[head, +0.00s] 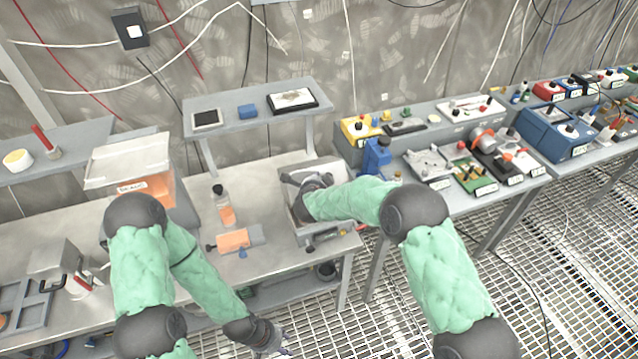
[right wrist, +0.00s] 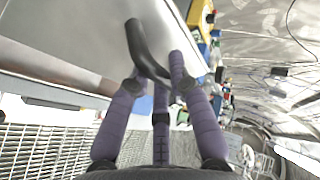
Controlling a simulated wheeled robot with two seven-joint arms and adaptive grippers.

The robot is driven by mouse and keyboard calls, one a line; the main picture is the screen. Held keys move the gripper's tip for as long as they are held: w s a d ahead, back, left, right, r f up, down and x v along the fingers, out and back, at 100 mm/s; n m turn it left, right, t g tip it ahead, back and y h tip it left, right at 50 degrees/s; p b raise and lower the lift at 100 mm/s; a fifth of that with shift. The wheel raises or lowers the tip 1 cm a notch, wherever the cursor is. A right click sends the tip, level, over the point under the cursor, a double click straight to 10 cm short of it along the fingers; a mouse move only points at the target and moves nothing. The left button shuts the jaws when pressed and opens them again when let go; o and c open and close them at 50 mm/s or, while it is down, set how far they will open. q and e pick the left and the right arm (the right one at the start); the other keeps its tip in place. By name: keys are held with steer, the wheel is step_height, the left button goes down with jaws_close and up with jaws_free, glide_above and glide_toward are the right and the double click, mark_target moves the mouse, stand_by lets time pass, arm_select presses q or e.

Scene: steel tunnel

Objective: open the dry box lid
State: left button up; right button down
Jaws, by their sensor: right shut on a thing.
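A pale grey box (head: 315,165) stands at the right end of the workbench. My right gripper (head: 303,188) reaches over it and hides much of its top, so I cannot tell how its lid sits. In the right wrist view my right gripper (right wrist: 163,85) is shut on a dark curved piece like a handle (right wrist: 147,45), in front of a pale grey panel (right wrist: 90,30). A clear box with a white lid (head: 128,155), a label and orange contents stands at the left of the bench. My left gripper (head: 272,340) hangs low, apart from both boxes; its fingers are too small to read.
On the workbench (head: 285,262), a bottle with orange contents (head: 226,212) and an orange-and-grey item (head: 235,240) lie between the boxes. A raised shelf (head: 250,118) stands behind. A side table with several devices (head: 480,165) stands right, above grating floor (head: 420,325).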

steer(key=shift+r, duration=0.15)
steer(key=c, duration=1.1)
jaws_free()
steer(key=v, duration=1.2)
